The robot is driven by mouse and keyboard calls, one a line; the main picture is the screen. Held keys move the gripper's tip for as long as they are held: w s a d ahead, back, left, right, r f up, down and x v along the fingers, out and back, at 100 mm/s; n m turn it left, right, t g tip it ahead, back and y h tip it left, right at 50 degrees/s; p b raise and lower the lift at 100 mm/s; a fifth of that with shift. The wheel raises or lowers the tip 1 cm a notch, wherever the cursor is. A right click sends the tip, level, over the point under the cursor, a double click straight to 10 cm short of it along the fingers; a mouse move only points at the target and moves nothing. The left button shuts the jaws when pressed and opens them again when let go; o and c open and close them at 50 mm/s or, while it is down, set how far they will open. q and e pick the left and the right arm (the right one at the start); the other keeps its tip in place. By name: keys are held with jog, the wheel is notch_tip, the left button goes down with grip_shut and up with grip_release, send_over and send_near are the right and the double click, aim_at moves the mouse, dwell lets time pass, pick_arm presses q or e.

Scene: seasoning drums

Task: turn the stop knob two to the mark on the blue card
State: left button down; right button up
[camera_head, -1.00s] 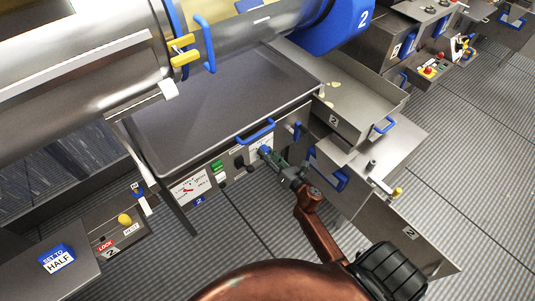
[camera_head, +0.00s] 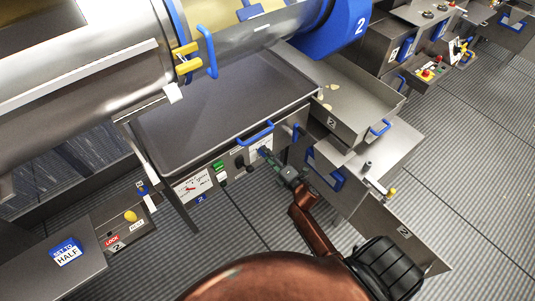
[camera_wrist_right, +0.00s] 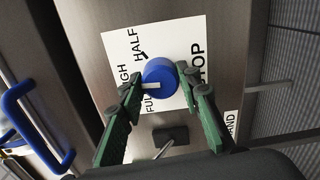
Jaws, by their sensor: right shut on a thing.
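The blue stop knob (camera_wrist_right: 160,76) sits on a white dial plate (camera_wrist_right: 118,45) with the words HALF, STOP and others partly covered. A white pointer stripe on the knob faces the left side of the plate, near the FULL lettering. My right gripper (camera_wrist_right: 163,82) has its green fingers on either side of the knob, shut on it. In the head view the right gripper (camera_head: 274,162) reaches the front panel below the tray, hiding much of the knob. The blue card (camera_head: 66,252) at lower left reads SET TO HALF. My left gripper is not in view.
A black lever (camera_wrist_right: 171,134) is just below the knob. A gauge (camera_head: 192,186) and green switch (camera_head: 218,165) are left on the panel. A blue handle (camera_head: 255,134) is above, and a metal bin (camera_head: 350,130) is to the right.

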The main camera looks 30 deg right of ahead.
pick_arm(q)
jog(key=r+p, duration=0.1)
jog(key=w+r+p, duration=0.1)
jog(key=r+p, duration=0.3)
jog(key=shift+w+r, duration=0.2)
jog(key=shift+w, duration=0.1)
pick_arm(e)
jog(key=m, duration=1)
jog(key=shift+m, duration=0.3)
jog(key=shift+f, duration=0.1)
jog(key=o, duration=1.2)
jog(key=shift+c, duration=0.2)
jog(key=s, duration=1.2)
jog(key=shift+d, duration=0.45)
